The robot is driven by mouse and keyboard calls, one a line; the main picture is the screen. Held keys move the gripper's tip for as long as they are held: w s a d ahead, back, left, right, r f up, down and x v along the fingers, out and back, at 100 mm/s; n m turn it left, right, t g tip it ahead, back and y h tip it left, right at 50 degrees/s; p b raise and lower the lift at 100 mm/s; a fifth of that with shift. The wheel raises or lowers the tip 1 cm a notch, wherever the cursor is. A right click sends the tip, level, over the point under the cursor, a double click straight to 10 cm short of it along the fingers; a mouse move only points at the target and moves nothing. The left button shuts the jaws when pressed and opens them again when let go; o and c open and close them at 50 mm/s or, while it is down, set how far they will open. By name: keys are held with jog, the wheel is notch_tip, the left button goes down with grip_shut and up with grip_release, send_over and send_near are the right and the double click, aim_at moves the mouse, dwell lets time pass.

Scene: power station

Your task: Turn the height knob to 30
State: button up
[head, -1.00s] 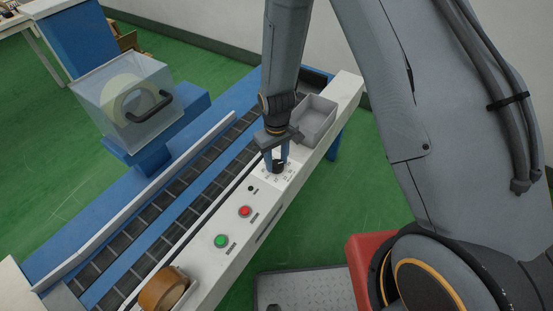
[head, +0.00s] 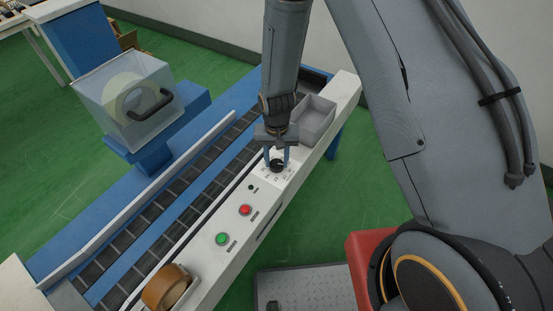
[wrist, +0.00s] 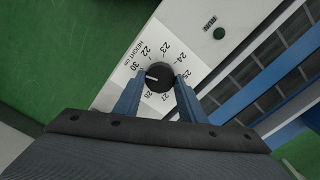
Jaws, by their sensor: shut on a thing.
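The black height knob (wrist: 159,77) sits on a white dial plate (wrist: 190,72) with printed numbers around it. In the wrist view its white pointer line aims left, toward a spot just below the 30 mark. My gripper (wrist: 158,84) has its two blue fingers on either side of the knob, shut on it. The fingers cover part of the lower dial. In the head view, the knob (head: 277,165) shows between the fingertips of my gripper (head: 276,161), which points down at the white panel.
A red button (head: 245,210) and a green button (head: 222,239) are on the same panel. A grey open tray (head: 313,118) stands close behind my gripper. A tape roll (head: 165,288) is at the near end. The roller conveyor (head: 150,210) runs alongside.

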aim_at(277, 163)
dwell(0.4)
jog(key=o, duration=1)
jog(key=shift+o, duration=0.2)
jog(key=shift+r, duration=0.15)
jog(key=shift+r+b, duration=0.5)
jog(key=shift+r, duration=3.3)
jog(key=s+d+r+n, duration=0.1)
jog(key=s+d+r, duration=1.3)
jog(key=r, duration=0.4)
jog(key=shift+s+d+r, duration=0.2)
jog(key=shift+s+d, duration=0.1)
jog(key=shift+s, duration=0.3)
